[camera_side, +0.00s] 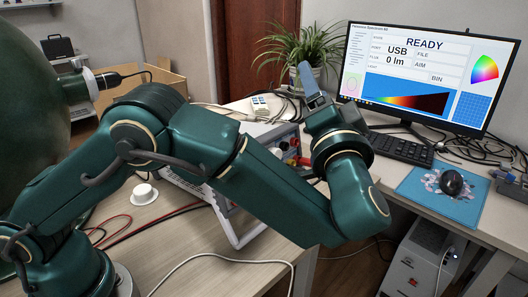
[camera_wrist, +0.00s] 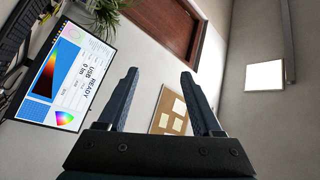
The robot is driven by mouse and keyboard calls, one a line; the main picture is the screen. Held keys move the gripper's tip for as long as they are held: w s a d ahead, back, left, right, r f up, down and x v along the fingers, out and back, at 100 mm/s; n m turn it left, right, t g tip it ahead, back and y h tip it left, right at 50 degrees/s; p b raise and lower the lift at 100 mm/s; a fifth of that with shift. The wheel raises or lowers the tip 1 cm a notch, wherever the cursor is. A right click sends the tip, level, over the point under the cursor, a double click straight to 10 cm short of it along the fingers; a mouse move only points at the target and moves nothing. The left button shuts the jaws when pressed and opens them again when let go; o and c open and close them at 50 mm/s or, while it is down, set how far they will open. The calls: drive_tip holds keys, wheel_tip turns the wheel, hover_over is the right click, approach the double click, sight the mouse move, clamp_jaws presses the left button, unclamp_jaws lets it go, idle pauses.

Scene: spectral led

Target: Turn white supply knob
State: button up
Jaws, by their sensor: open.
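A white supply box (camera_side: 262,131) stands on the bench behind my arm in the side view. Its front shows red and yellow fittings; my arm hides much of it, and I cannot make out a white knob there. A separate white round knob-like piece (camera_side: 144,192) lies on the bench at left. My gripper (camera_side: 308,78) is raised above the right end of the supply, pointing upward, touching nothing. In the wrist view my gripper (camera_wrist: 160,74) is open and empty, facing the wall and door; no supply shows there.
A monitor (camera_side: 418,75) reading READY, a keyboard (camera_side: 397,147) and a mouse (camera_side: 451,182) are on the right desk. A potted plant (camera_side: 303,52) stands behind my gripper. Red and black cables (camera_side: 110,232) lie on the bench. A large dark sphere (camera_side: 30,95) is at left.

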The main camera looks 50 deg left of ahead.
drive_tip(key=w+d+f+m+t+h, duration=0.2)
drive_tip(key=d+m+h, duration=0.6)
drive_tip(key=d+h, duration=0.1)
drive_tip(key=w+d+f+m+t+h, duration=0.2)
drive_tip(key=d+m+t+h, duration=0.1)
drive_tip(key=d+m+h, duration=0.5)
drive_tip(key=shift+w+d+h, duration=0.15)
drive_tip(key=shift+d+h, duration=0.95)
drive_tip(key=shift+d, duration=0.6)
